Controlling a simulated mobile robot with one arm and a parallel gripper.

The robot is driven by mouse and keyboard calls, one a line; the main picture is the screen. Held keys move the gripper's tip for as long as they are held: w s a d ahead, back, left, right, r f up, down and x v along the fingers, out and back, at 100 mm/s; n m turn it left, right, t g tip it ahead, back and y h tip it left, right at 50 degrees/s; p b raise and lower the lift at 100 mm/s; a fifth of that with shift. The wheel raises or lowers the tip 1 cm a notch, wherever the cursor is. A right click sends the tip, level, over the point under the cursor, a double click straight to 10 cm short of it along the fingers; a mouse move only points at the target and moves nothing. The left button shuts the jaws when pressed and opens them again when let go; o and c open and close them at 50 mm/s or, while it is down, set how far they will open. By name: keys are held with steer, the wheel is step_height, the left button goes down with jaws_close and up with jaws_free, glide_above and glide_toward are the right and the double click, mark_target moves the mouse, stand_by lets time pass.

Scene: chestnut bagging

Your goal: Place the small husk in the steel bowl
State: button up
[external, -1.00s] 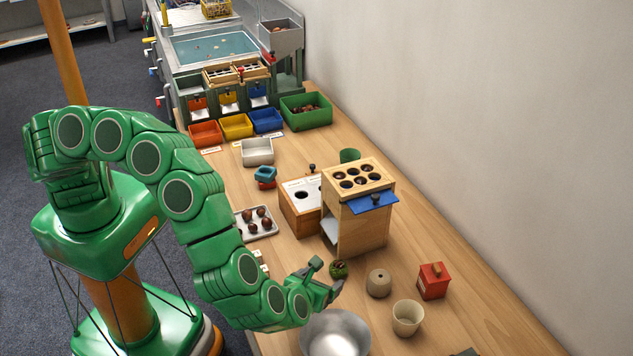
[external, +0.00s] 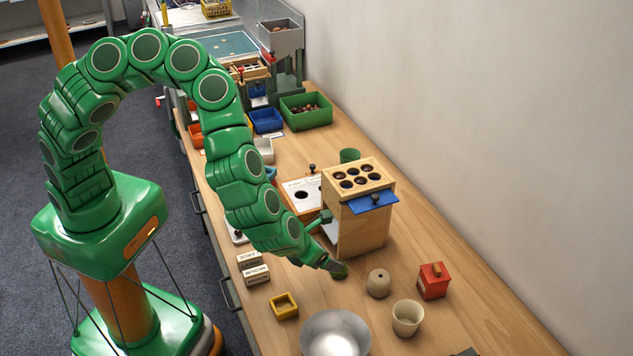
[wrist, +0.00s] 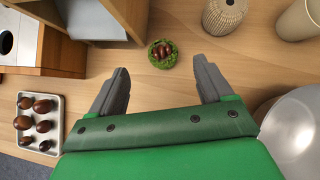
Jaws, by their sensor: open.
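The small husk (wrist: 162,60) is a green, spiky cup with brown chestnuts in it. It lies on the wooden table just beyond my fingertips in the wrist view, between their lines. In the external view the husk (external: 341,273) is partly hidden by a finger. My gripper (wrist: 160,76) is open and empty, its two grey fingers spread. In the external view my gripper (external: 329,243) is at the husk, in front of the wooden box. The steel bowl (external: 335,338) stands on the table nearer the camera; it also shows at the right of the wrist view (wrist: 292,130).
The wooden box with holes (external: 358,225) stands close behind my gripper. A round ribbed pot (external: 378,284), a beige cup (external: 407,318) and a red block (external: 433,281) stand to the right. A small yellow tray (external: 284,306) lies left of the bowl. A chestnut tray (wrist: 38,143) is at left.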

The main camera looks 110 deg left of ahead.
steer(key=shift+a+f, duration=0.55)
steer(key=shift+f, duration=0.1)
steer(key=shift+d+f+x, duration=0.1)
steer(key=shift+d+x, duration=0.1)
steer(key=shift+x, duration=0.8)
steer(key=shift+d+f+x, duration=0.1)
steer(key=shift+d+x, duration=0.1)
steer(key=shift+x, duration=1.8)
steer(key=shift+w, duration=0.15)
steer(key=c, duration=1.2)
steer(key=shift+r, duration=0.1)
